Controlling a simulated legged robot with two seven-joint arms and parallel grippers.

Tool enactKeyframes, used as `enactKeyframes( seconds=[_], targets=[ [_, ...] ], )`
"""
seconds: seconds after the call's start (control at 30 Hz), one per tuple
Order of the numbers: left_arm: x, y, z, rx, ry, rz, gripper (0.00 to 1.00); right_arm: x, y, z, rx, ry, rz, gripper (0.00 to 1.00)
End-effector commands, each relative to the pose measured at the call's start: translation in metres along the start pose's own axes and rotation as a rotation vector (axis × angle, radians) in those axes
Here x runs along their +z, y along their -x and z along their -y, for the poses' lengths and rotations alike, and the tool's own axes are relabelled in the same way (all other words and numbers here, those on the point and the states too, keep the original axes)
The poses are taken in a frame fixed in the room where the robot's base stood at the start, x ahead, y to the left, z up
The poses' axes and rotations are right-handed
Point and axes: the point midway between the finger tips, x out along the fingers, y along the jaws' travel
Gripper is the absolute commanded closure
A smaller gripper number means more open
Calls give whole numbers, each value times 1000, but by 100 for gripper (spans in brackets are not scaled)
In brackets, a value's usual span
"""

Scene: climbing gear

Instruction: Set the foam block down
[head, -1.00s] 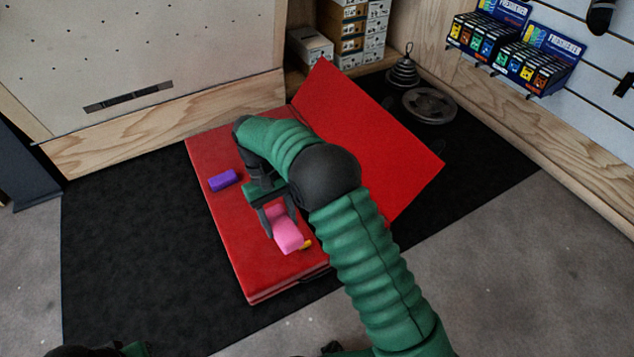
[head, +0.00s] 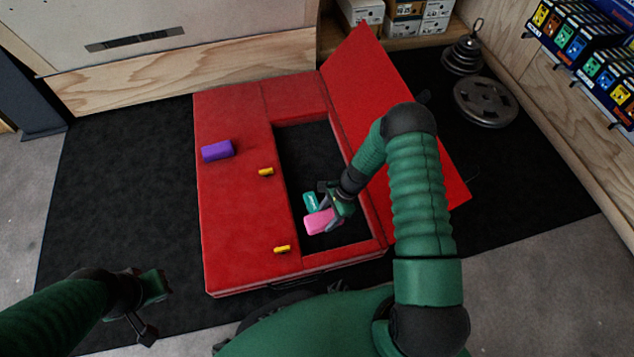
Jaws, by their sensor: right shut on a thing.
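A pink foam block (head: 320,221) is held in my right gripper (head: 329,214), which is shut on it. The gripper and block are over the dark rectangular opening (head: 302,150) in the red box-like pad (head: 240,220). I cannot tell whether the block touches the floor of the opening. A teal piece (head: 310,201) shows just behind the pink block, partly hidden by the gripper. A purple block (head: 217,150) lies on the pad's left part. My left gripper (head: 147,312) is at the lower left, off the pad; its finger gap is unclear.
The red lid (head: 365,90) stands open on the right of the opening. Two yellow latches (head: 266,172) sit on the left rim. Weight plates (head: 486,102) lie at the back right. Black mat (head: 120,170) is clear left of the pad.

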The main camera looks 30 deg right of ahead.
Motion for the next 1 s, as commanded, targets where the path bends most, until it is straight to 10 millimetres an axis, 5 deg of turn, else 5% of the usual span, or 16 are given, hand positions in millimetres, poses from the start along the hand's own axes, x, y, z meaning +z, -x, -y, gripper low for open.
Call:
enactKeyframes(
  seconds=[0.6, 0.97, 1.0],
  targets=[
    [16, -70, -1, 0, -2, 0, 100, -53, -103, -7, -45, -98, 5, 88],
    [16, -71, -1, 1, -2, -1, 100, -55, -108, -7, -45, -97, 5, 87],
    [16, -71, -1, 1, -2, -1, 100, -55, -108, -7, -45, -96, 5, 47]
  ],
)
